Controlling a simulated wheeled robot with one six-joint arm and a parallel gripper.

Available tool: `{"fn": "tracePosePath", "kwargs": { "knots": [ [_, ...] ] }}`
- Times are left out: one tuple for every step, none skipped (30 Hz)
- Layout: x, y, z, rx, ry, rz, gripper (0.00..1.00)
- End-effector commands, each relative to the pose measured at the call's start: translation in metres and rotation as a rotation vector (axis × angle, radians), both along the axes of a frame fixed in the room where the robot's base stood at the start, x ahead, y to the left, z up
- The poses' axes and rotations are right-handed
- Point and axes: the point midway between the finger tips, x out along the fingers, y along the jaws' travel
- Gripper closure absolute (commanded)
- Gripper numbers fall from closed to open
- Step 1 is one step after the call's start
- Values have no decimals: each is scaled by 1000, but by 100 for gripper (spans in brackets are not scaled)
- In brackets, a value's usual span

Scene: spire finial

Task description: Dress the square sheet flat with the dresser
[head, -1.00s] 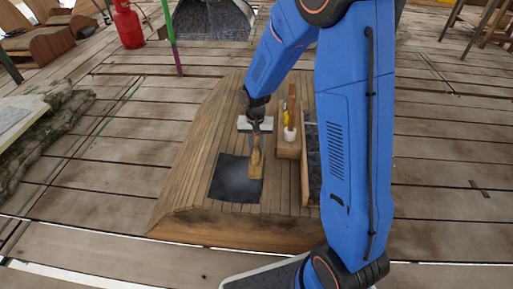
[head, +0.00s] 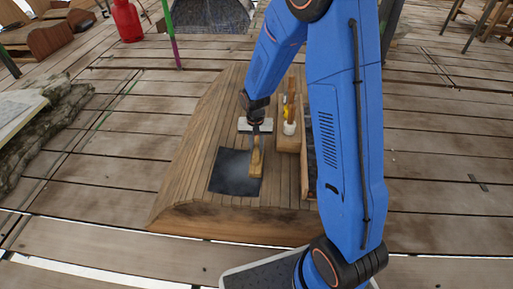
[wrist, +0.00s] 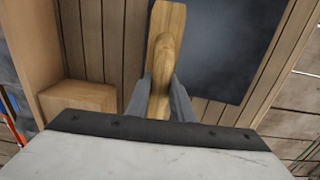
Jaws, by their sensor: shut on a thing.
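The square sheet (head: 230,178) is dark grey and lies on the slatted wooden surface; it also shows in the wrist view (wrist: 215,45). It looks mostly flat, with a paler patch near its middle. The dresser (head: 256,165) is a wooden tool with a handle. My gripper (head: 256,150) is shut on the dresser, whose handle sits between the two fingers in the wrist view (wrist: 163,85). The dresser is at the sheet's right edge. I cannot tell whether it touches the sheet.
A wooden block holder (head: 287,143) with upright tools stands right of the gripper. Beside it is a dark-filled wooden tray (head: 306,180), partly hidden by my arm. A red gas bottle (head: 127,20) stands far off. The slatted surface left of the sheet is clear.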

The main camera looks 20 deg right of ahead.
Motion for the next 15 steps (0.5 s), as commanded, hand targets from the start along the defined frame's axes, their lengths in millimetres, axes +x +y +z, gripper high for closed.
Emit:
{"fn": "tracePosePath", "kwargs": {
  "knots": [
    [0,0,0,0,0,0,100],
    [0,0,1,0,-1,0,100],
    [0,0,1,0,-1,0,100],
    [0,0,2,0,-1,0,100],
    [0,0,3,1,-1,0,100],
    [1,0,6,1,-1,0,100],
    [1,0,8,0,-2,0,100],
    [1,0,11,0,-2,0,100],
    [1,1,14,1,-4,0,100],
    [1,1,17,1,-4,0,100],
    [1,1,20,1,-4,0,100],
    [1,1,24,0,-2,0,100],
    [1,1,27,0,-2,0,100],
    [1,1,30,1,-4,0,100],
    [1,1,34,1,-4,0,100]
  ]
}}
